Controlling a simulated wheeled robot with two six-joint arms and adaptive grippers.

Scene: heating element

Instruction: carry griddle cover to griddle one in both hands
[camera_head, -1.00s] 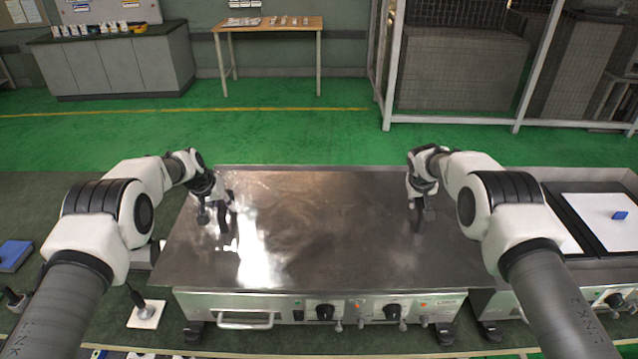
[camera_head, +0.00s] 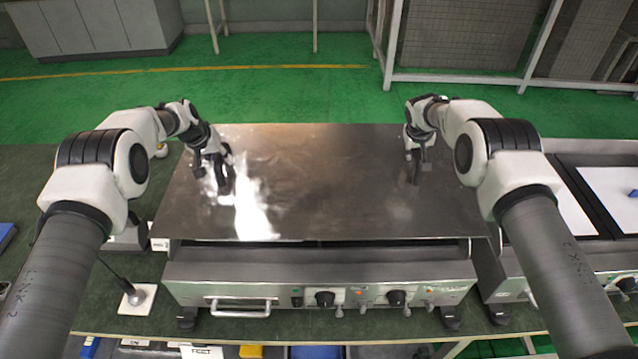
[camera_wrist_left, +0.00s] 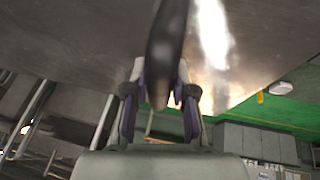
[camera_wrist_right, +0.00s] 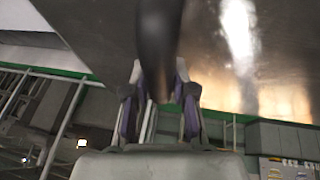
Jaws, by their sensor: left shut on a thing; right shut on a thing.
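The griddle cover (camera_head: 325,185) is a broad flat shiny metal plate. It spans the space between my arms, above the steel griddle (camera_head: 320,275) with knobs and a front handle. A dark gap shows between the cover's front edge and the griddle body. My left gripper (camera_head: 222,180) is shut on a black handle (camera_wrist_left: 166,45) on the cover's left part. My right gripper (camera_head: 413,170) is shut on a black handle (camera_wrist_right: 158,45) on its right part. The cover hides most of the griddle's top. No label tells me which unit is griddle one.
A second unit (camera_head: 610,255) with a white top stands close at the right. A white plate (camera_head: 138,300) with a corded knob lies at the left. Green floor (camera_head: 290,95) is open behind, up to a mesh fence (camera_head: 455,50) and a grey cabinet (camera_head: 95,28).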

